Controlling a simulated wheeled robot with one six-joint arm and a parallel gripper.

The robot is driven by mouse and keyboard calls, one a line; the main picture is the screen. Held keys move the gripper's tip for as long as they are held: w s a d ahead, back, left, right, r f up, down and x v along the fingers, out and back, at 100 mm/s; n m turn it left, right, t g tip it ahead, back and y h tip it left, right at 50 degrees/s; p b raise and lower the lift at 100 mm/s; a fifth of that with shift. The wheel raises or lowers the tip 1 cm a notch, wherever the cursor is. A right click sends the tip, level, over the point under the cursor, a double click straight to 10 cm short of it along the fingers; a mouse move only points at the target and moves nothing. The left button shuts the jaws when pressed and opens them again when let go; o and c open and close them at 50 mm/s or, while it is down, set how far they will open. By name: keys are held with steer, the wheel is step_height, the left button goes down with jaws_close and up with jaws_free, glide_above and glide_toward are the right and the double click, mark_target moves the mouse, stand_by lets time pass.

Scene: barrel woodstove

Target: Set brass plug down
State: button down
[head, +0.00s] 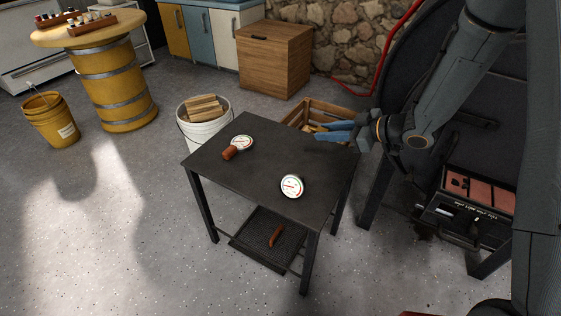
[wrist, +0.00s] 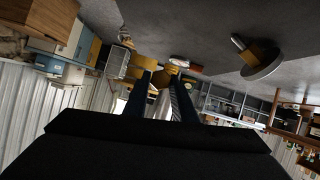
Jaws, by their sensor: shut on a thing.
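My gripper (head: 337,132), with blue fingers, is above the far right edge of the dark metal table (head: 250,200). In the wrist view its fingers (wrist: 161,77) are closed around a small brass-yellow piece (wrist: 161,78), which seems to be the brass plug. The fingers hide it in the head view. A round white dial gauge (head: 292,186) lies on the tabletop towards the front right. Another gauge (head: 243,142) lies at the back left with a copper-brown piece (head: 230,153) beside or attached to it; I cannot tell which.
A lower mesh shelf (head: 257,251) holds a brown piece (head: 275,236). A white bucket of wood (head: 190,127) and a wooden crate (head: 347,112) stand behind the table. The black stove (head: 480,120) is right. The tabletop's middle is clear.

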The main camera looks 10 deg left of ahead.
mark_target(323, 163)
step_height(323, 163, down, 10)
steer(key=shift+r+b, duration=0.1)
steer(key=shift+b, duration=0.85)
steer(key=shift+f, duration=0.25)
